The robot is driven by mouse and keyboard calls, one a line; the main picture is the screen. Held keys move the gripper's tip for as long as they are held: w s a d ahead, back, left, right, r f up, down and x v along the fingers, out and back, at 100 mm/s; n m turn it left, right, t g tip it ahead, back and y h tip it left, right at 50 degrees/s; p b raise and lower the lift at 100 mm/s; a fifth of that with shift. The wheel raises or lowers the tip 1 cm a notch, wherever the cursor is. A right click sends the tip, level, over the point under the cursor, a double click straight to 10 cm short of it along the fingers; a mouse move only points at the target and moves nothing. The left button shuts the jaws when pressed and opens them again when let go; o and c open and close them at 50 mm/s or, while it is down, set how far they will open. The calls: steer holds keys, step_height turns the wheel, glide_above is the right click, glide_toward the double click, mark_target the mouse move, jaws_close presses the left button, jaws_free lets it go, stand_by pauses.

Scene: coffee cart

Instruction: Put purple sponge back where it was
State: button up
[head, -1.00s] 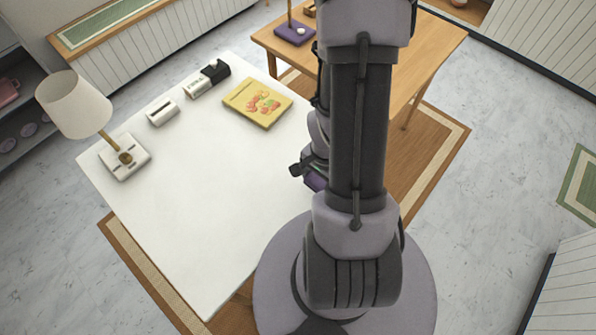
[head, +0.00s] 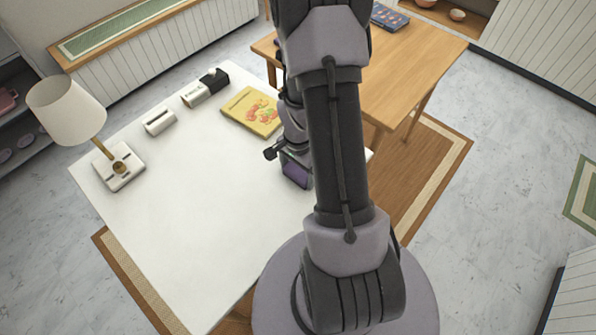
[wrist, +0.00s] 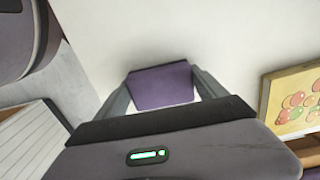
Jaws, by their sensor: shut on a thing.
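The purple sponge (wrist: 162,86) is held between the two fingers of my gripper (wrist: 165,100) in the wrist view. In the head view the sponge (head: 296,172) shows as a small purple block at my gripper (head: 284,160), over the right edge of the white table (head: 190,220). My gripper is shut on it. My arm hides part of the gripper and the table edge behind it. I cannot tell the gap between the sponge and the tabletop.
A yellow fruit-pictured book (head: 252,111) lies on the table near my gripper. A lamp (head: 118,165), a white block (head: 160,121) and a black-and-white item (head: 205,88) line the far left side. The table's middle and front are clear. A wooden table (head: 425,60) stands behind.

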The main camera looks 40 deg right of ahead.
mark_target(297, 172)
steer(key=o, duration=1.3)
steer(key=shift+c, duration=0.2)
step_height(297, 172, up, 12)
steer(key=r+p, duration=0.1)
steer(key=p, duration=0.5)
steer(key=w+a+r+n+t, duration=0.2)
steer(key=a+r+n, duration=0.3)
steer(key=a+r, duration=0.6)
steer(key=s+a+r+n+t+y, duration=0.1)
steer(key=s+a+r+n+t, duration=0.1)
steer(key=s+a+r+n, duration=0.2)
steer(key=s+a+r+n+t+y, duration=0.1)
steer(key=s+a+r+n, duration=0.2)
steer(key=s+a+r, duration=0.2)
steer(key=a+r, duration=0.3)
steer(key=r, duration=0.1)
steer(key=shift+a+r+n+t+b, duration=0.2)
steer(key=shift+r+n+t+b, duration=0.2)
